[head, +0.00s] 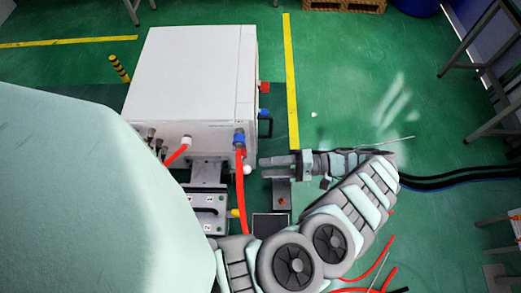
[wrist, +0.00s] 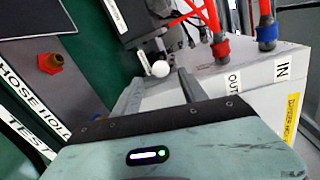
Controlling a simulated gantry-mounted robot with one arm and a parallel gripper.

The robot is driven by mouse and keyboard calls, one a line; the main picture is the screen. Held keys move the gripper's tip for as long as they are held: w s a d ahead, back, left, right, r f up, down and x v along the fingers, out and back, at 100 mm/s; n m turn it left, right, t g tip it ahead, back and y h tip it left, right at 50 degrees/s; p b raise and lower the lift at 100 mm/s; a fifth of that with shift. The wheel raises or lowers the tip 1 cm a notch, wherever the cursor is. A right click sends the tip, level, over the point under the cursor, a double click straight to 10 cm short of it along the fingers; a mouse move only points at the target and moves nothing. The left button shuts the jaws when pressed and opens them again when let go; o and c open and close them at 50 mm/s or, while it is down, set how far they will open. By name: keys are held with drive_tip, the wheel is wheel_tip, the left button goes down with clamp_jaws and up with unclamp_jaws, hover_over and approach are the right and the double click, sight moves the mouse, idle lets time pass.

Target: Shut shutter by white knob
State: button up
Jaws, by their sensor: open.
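The white knob (head: 247,169) is a small ball beside the front right corner of the white generator box (head: 190,80). In the wrist view the white knob (wrist: 160,69) shows just beyond my fingertips, below a dark metal part. My gripper (head: 263,161) reaches in from the right, with its fingers pointing left at the knob. In the wrist view my gripper (wrist: 163,77) is open and empty, with the knob in line with the gap. I cannot tell whether the fingers touch it. The shutter itself is not clearly distinguishable.
A red hose with a blue fitting (head: 239,138) hangs close to the left of the knob. In the wrist view, hoses with red and blue fittings (wrist: 267,33) join the labelled white box. A grey panel with a red-orange fitting (wrist: 50,63) stands at left.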

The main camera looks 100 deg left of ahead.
drive_tip(key=shift+w+a+f+b, duration=0.1)
drive_tip(key=shift+w+a+b, duration=0.15)
drive_tip(key=shift+w+b, duration=0.8)
drive_tip(key=shift+w+a+f+b, duration=0.1)
drive_tip(key=shift+w+a+b, duration=0.15)
drive_tip(key=shift+b, duration=1.4)
drive_tip(key=shift+w+r+b, duration=0.4)
drive_tip(key=shift+b, duration=0.5)
drive_tip(key=shift+w+a, duration=0.1)
